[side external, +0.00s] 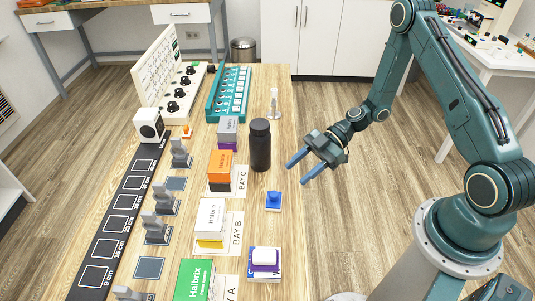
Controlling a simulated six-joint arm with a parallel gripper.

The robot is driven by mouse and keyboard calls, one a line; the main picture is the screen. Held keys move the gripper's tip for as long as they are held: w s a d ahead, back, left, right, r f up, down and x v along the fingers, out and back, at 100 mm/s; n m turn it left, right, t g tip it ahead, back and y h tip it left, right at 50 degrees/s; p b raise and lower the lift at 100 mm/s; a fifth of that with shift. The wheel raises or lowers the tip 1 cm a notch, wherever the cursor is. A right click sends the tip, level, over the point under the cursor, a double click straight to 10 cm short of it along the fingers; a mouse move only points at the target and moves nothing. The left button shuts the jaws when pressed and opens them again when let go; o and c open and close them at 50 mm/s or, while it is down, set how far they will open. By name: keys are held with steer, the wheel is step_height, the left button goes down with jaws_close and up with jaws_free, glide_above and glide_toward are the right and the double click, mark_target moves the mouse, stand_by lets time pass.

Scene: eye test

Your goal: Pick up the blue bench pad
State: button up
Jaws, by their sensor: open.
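A small flat blue pad (274,207) lies on the wooden bench near its right edge, with a small blue knob-like piece (273,196) on it. Another blue-and-white flat piece (264,277) lies nearer the camera, with a white and purple block (265,258) on top. I cannot tell for sure which one is the bench pad. My gripper (296,174) is open and empty, its two blue fingers pointing left and down. It is above and beyond the small blue pad, apart from it, by the bench's right edge.
A black bottle (260,145) stands left of my gripper. Boxes in orange (221,164), white (210,217) and green (194,281) line the labelled bays. A teal tray (229,93) and a knobbed panel (172,84) are at the back. Bare wood surrounds the small blue pad.

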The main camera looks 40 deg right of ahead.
mark_target(275, 193)
steer(key=shift+x, duration=2.4)
steer(key=shift+x, duration=2.55)
steer(key=shift+s+f, duration=0.1)
steer(key=shift+f, duration=0.05)
jaws_close()
